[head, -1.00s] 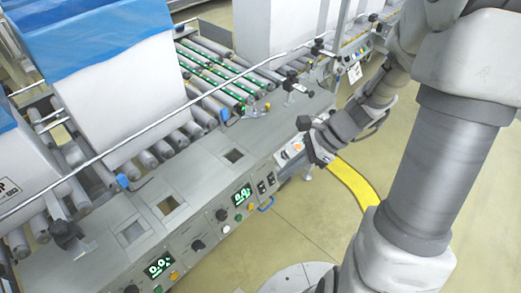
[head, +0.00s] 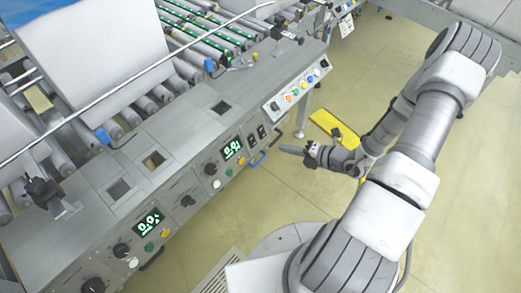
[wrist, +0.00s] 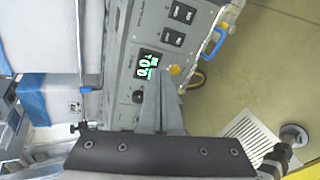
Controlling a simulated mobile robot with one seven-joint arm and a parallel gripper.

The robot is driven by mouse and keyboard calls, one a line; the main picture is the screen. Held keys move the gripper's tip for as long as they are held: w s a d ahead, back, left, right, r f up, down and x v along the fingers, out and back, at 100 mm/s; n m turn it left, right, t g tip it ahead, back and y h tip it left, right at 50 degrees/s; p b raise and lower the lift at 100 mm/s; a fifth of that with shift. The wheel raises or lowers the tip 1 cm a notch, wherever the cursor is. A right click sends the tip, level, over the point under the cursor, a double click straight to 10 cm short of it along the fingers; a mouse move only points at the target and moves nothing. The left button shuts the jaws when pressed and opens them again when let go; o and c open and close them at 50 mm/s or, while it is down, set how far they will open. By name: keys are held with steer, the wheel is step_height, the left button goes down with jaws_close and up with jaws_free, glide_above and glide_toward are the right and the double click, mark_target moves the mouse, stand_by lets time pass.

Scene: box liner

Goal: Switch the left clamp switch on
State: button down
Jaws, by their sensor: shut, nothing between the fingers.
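Two black rocker switches (head: 257,134) sit side by side on the sloped front panel of the grey machine, right of a green digital display (head: 232,148). The wrist view shows them as two dark switches (wrist: 177,25) near the top; I cannot read which positions they are in. The switch nearer the display (wrist: 172,38) is the left one in the head view. My gripper (head: 283,149) is shut and empty, apart from the panel, to the right of the switches. In the wrist view its closed fingers (wrist: 158,80) point towards the display and an orange button.
A tilted box with several coloured buttons (head: 297,90) stands to the upper right. Knobs and a second display (head: 148,220) are on the left panel. Open floor lies right of the machine, with a yellow floor piece (head: 335,128).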

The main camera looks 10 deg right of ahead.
mark_target(255, 144)
steer(key=f+m, duration=0.1)
steer(key=f, duration=0.1)
steer(key=d+f+m+h, duration=0.1)
steer(key=f+m, duration=0.1)
steer(key=shift+s+d+t, duration=0.1)
steer(key=shift+s+t, duration=0.1)
steer(key=shift+t, duration=0.2)
steer(key=b+x, duration=0.4)
steer(key=x, duration=1)
steer(key=shift+f+b, duration=0.1)
steer(key=shift+b, duration=0.25)
steer(key=shift+f, duration=0.25)
steer(key=shift+w+r, duration=0.1)
steer(key=shift+r, duration=0.15)
